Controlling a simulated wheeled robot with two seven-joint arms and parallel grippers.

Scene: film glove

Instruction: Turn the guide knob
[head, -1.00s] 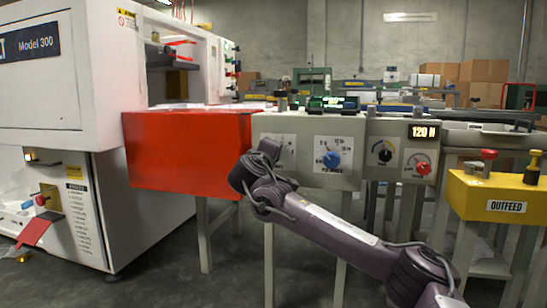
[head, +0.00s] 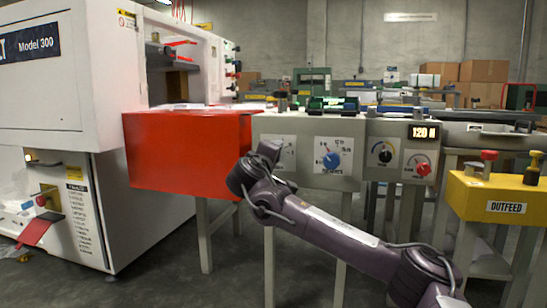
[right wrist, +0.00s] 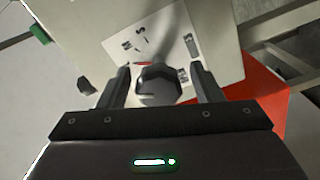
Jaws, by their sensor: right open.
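The guide knob is a dark faceted knob (right wrist: 158,84) on a pale dial plate (right wrist: 160,40) with dark marks and a red one, in the right wrist view. My right gripper (right wrist: 160,78) is open, with one finger on each side of the knob. Gaps show between the knob and both fingers. The knob is hidden there. My left gripper is not in view.
A blue knob (head: 332,160), a black knob (head: 385,155) and a red knob (head: 423,169) sit to the right on the panel. A red box-shaped cover (head: 185,150) adjoins it on the left. A yellow OUTFEED box (head: 500,198) stands at the right.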

